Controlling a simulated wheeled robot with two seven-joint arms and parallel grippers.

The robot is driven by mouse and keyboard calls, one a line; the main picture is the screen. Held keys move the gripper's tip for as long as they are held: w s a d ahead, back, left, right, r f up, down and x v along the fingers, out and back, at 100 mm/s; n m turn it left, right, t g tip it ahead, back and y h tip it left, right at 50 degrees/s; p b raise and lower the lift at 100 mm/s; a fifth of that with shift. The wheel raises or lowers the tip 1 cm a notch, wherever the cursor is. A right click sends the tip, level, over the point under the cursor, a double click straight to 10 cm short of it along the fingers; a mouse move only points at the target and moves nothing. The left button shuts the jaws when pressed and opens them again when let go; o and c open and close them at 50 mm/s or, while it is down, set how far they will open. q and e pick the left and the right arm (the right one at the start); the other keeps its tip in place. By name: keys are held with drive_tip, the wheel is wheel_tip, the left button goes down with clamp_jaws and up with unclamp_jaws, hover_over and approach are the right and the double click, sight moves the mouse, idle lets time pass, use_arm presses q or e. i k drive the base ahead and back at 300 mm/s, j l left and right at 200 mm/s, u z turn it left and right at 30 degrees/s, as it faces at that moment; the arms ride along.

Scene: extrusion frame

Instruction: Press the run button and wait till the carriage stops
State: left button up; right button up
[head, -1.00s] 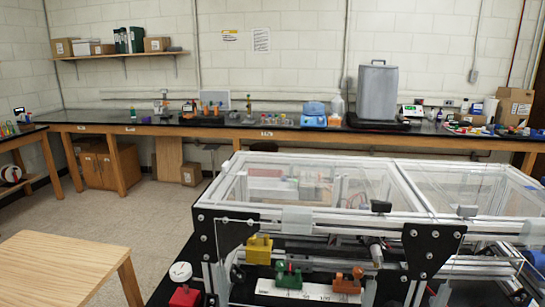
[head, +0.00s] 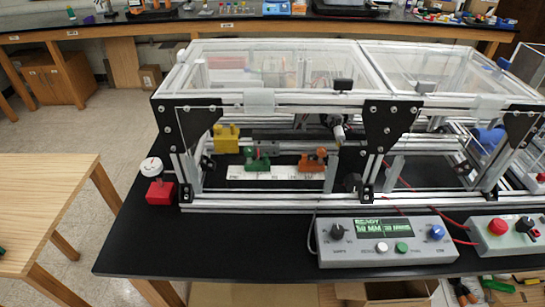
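A grey control box (head: 345,255) stands on the black table in front of the extrusion frame (head: 230,207). Its green display (head: 385,226) reads READY and what looks like 50 MM; the rest is too small to read. It carries a black knob (head: 337,231), a white button (head: 381,247), a green button (head: 402,247) and a blue knob (head: 437,232). Their labels are too small to read, so I cannot tell which is the run button. Inside the frame are a yellow block (head: 227,144), a green piece (head: 257,163) and an orange piece (head: 313,161); I cannot tell which part is the carriage. Neither gripper shows.
A second box (head: 480,240) with a red button (head: 498,227) stands at the right, with red cables nearby. A white knob on a red base (head: 160,192) stands at the table's left. The black table (head: 220,250) is clear at front left. A wooden table (head: 45,200) stands left.

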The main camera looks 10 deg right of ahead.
sight(401, 247)
drive_tip(key=z, duration=1.2)
